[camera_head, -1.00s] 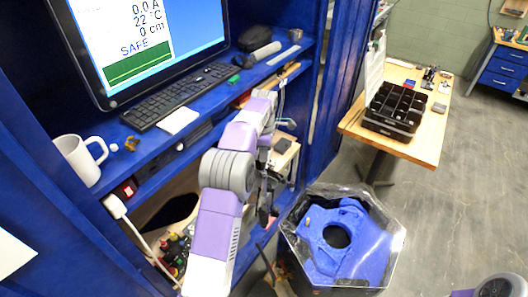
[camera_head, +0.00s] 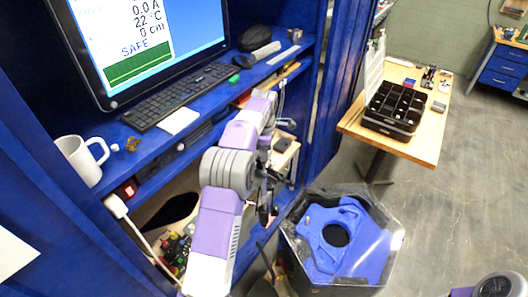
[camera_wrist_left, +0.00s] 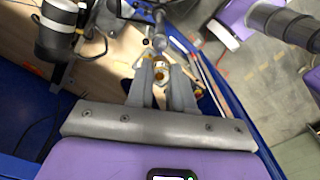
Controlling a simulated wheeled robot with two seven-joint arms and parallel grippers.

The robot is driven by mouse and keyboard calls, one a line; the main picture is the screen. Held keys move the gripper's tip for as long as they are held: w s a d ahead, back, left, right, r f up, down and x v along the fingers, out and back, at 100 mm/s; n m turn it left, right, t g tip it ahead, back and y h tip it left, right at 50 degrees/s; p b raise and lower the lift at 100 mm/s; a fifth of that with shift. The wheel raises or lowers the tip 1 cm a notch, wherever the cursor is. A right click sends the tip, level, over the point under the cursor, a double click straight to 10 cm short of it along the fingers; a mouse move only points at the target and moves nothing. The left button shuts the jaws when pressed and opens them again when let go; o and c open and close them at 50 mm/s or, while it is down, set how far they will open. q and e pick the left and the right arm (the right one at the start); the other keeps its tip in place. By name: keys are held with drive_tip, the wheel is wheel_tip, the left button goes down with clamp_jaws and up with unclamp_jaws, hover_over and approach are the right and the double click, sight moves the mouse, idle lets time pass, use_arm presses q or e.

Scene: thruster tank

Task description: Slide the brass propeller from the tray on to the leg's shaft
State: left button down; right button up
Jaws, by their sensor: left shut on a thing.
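My left gripper (camera_wrist_left: 162,72) shows in the left wrist view with both fingers close together on a small brass piece (camera_wrist_left: 160,63), which looks like the propeller. The fingers hide most of it. A grey rod with a rounded end (camera_wrist_left: 160,18) stands just beyond the fingertips, perhaps the leg's shaft; I cannot tell whether it touches the brass. In the head view the left gripper (camera_head: 266,205) is small and dark, between the lower shelf and the tank, and what it holds cannot be made out. I cannot pick out the tray. My right gripper is not in view.
The hexagonal clear-walled tank (camera_head: 392,245) with a blue part inside stands just right of my left gripper. A white mug (camera_head: 78,160), a small brass-coloured item (camera_head: 132,144) and a keyboard (camera_head: 180,95) are on the blue shelf. A wooden table (camera_head: 428,145) bears black bins.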

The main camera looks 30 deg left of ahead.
use_arm(q)
drive_tip(key=shift+p, duration=0.35)
drive_tip(key=shift+f+b, duration=0.55)
drive_tip(key=shift+f, duration=1.25)
idle(1.6)
drive_tip(key=c, duration=0.9)
unclamp_jaws()
wheel_tip(320, 180, up, 3)
drive_tip(key=p, duration=0.3)
drive_tip(key=shift+r, duration=0.2)
drive_tip(key=shift+r+p, duration=0.65)
drive_tip(key=shift+r, duration=1.7)
